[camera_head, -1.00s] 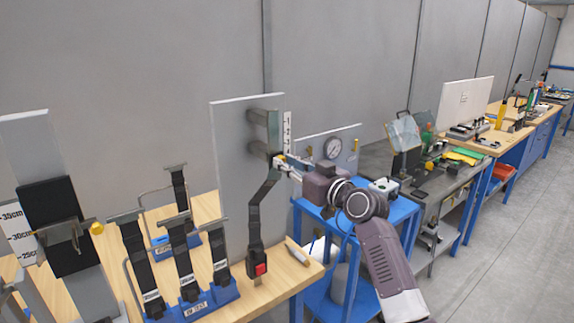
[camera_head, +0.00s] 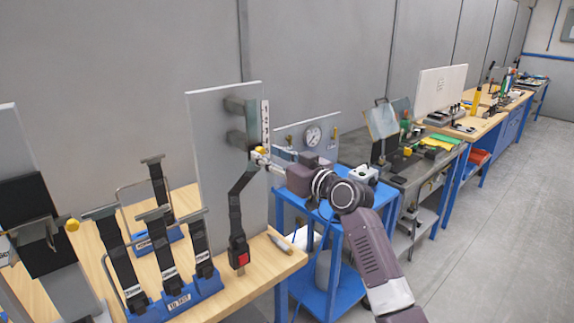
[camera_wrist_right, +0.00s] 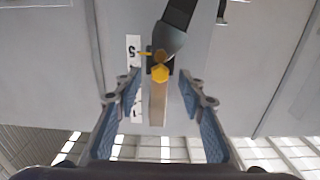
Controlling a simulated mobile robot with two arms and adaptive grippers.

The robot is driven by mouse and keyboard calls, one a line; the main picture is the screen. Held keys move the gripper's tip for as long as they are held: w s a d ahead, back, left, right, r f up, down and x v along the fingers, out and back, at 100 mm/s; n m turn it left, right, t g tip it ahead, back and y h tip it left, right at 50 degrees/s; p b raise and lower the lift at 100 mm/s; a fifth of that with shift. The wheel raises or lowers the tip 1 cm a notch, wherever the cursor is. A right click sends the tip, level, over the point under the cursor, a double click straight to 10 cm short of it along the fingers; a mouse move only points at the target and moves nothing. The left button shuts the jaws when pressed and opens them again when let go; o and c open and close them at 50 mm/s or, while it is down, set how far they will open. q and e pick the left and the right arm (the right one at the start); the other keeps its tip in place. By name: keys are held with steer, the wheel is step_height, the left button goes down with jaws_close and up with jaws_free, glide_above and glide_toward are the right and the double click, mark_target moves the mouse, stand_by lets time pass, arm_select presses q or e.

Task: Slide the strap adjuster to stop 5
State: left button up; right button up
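The strap adjuster's yellow knob (camera_head: 261,150) is at the right edge of an upright grey panel (camera_head: 215,175), near the lower end of a white number scale (camera_head: 265,118). A black strap (camera_head: 236,205) runs down from there to a buckle with a red button (camera_head: 240,257). My right gripper (camera_head: 268,158) reaches in from the right at the knob. In the right wrist view, my right gripper (camera_wrist_right: 159,75) is open, with the yellow knob (camera_wrist_right: 160,73) between its fingertips and a gap on each side. The scale (camera_wrist_right: 133,50) there shows a 5 near the adjuster. My left gripper is not in view.
A blue stand with several short straps (camera_head: 178,302) is on the wooden bench left of the buckle. A marker (camera_head: 279,242) lies near the bench edge. A blue cart (camera_head: 330,272) with a gauge panel (camera_head: 312,134) stands behind my right arm.

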steer(key=v, duration=1)
steer(key=shift+s+d, duration=0.25)
steer(key=shift+s, duration=0.05)
